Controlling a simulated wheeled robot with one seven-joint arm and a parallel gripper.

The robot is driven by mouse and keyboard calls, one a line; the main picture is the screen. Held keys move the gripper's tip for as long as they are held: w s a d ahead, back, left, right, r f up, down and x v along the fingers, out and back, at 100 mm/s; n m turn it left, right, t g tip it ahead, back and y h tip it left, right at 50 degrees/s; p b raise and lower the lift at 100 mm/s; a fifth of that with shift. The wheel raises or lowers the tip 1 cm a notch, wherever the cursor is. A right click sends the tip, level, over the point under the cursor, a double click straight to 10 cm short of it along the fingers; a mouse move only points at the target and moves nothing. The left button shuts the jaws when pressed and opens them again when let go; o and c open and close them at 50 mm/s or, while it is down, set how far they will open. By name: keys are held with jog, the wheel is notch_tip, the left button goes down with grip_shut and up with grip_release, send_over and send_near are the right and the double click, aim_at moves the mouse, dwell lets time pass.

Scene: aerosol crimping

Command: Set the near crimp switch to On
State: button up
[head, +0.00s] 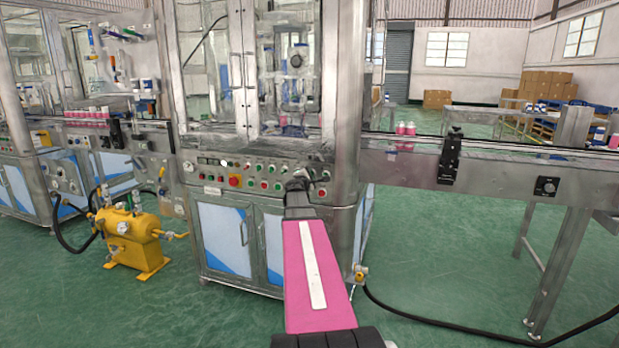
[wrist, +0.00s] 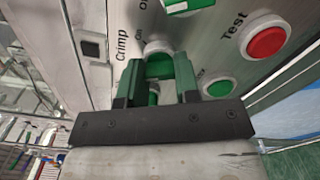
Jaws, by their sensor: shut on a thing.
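The near crimp switch (wrist: 158,66) is a green knob on a pale round collar, on the metal panel under the label "Crimp". A smaller word that looks like "On" is beside the collar. My gripper (wrist: 157,72) has its two green-padded fingers on either side of the knob, shut on it. The fingers cover part of the knob, so its exact setting is hard to read. In the head view my gripper (head: 300,180) reaches the right part of the machine's button panel (head: 215,176), and the switch is hidden behind it.
A red button (wrist: 266,42) labelled "Test", a green button (wrist: 220,87) and another green switch (wrist: 188,5) are close to my fingers. A conveyor (head: 500,158) runs off to the right. A yellow tank (head: 130,235) stands on the floor at left.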

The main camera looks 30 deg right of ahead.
jog(key=m, duration=1)
jog(key=shift+m, duration=0.7)
jog(key=o, duration=0.9)
jog(key=shift+s+a, duration=0.1)
jog(key=v, duration=1)
jog(key=shift+s+a, duration=0.15)
jog(key=shift+a, duration=0.1)
jog(key=shift+f, duration=0.1)
